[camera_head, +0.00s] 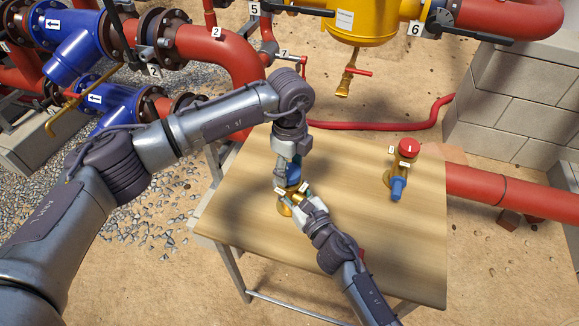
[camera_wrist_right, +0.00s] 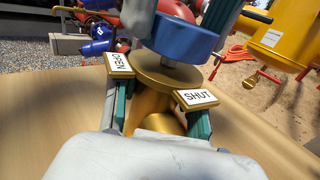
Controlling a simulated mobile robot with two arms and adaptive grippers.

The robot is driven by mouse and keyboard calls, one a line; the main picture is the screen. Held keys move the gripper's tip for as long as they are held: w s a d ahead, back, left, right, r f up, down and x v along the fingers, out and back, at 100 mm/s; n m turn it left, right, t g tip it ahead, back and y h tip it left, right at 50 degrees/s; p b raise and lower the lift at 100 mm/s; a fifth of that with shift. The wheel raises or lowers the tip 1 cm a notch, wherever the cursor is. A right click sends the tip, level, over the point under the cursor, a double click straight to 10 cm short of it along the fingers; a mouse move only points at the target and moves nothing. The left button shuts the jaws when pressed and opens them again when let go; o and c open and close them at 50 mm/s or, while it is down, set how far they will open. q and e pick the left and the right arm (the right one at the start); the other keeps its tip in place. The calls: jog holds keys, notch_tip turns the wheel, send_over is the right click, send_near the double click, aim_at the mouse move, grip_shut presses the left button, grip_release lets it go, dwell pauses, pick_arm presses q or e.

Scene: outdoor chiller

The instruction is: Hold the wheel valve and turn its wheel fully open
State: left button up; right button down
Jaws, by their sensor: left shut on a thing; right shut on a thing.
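The wheel valve stands upright on the wooden table, with a blue wheel (camera_head: 294,173) on top and a brass body (camera_head: 284,209). In the right wrist view the blue wheel (camera_wrist_right: 186,38) sits above the brass body (camera_wrist_right: 150,108), between an OPEN plate (camera_wrist_right: 119,64) and a SHUT plate (camera_wrist_right: 195,97). My left gripper (camera_head: 290,180) comes down from above and is shut on the blue wheel, partly hiding it. My right gripper (camera_head: 303,200) reaches in from the lower right and is shut on the brass body. The wheel's exact angle cannot be told.
The wooden table (camera_head: 400,250) has free room around the valve. A second fitting with a red cap (camera_head: 408,148) and a blue part (camera_head: 398,187) stands at its right. Red pipes, a yellow vessel (camera_head: 362,20) and a block wall (camera_head: 520,100) lie beyond.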

pick_arm(q)
jog(key=n, duration=0.6)
jog(key=shift+a+n, duration=0.1)
jog(key=shift+n, duration=0.2)
jog(key=n, duration=0.3)
jog(key=shift+d+n, duration=0.2)
jog(key=shift+n, duration=0.5)
jog(key=shift+d+n, duration=0.15)
jog(key=shift+n, duration=0.55)
jog(key=shift+w, duration=0.1)
jog(key=shift+a+n, duration=0.25)
jog(key=shift+n, duration=0.15)
jog(key=o, duration=1.2)
